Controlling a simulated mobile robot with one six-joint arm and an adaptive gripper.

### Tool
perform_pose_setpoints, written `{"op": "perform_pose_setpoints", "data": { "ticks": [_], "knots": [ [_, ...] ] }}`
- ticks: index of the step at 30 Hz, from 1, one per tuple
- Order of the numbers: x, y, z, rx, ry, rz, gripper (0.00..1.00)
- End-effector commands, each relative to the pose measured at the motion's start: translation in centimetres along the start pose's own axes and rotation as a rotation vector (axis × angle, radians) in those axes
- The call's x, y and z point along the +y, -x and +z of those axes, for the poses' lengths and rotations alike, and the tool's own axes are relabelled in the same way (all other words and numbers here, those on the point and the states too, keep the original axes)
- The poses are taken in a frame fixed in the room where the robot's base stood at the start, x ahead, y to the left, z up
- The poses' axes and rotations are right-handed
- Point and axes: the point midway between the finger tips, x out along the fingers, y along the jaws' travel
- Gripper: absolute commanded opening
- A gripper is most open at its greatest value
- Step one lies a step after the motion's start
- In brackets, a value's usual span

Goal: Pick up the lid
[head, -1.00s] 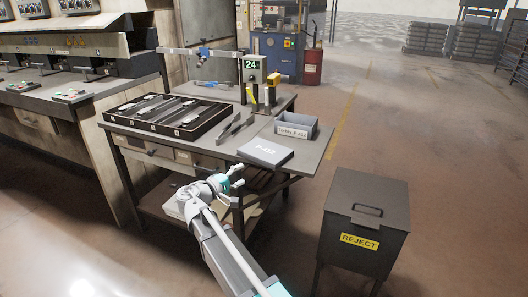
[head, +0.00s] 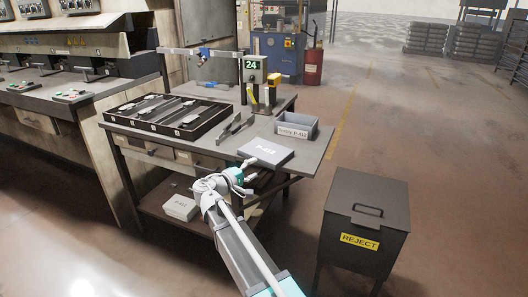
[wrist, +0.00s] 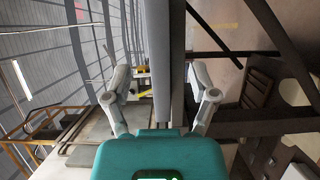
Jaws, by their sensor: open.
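A flat grey lid marked P-412 (head: 266,152) lies on the workbench, at its front right edge, beside a small grey bin (head: 297,127) whose label also reads P-412. My gripper (head: 247,174) is at the bench's front edge, just in front of the lid and close to it. In the wrist view my gripper (wrist: 160,82) is open, with one finger on each side of a long grey edge (wrist: 160,50). I cannot tell whether this is the lid or the bench top. Nothing is held; contact is not clear.
The workbench (head: 222,152) also carries a dark compartment tray (head: 171,136) and several dark tools (head: 236,126). A pale box (head: 181,207) sits on the lower shelf. A reject bin (head: 364,215) stands at the right, with open floor between it and the bench.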

Motion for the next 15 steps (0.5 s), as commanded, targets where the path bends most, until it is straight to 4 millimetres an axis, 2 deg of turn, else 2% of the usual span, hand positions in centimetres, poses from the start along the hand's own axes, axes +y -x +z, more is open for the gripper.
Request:
{"op": "perform_pose_setpoints", "data": {
  "ticks": [7,15],
  "knots": [
    [0.1,-2.8,0.0,0.0,0.0,0.0,0.74],
    [0.1,-3.7,0.1,0.0,0.0,0.0,0.74]
  ]
}}
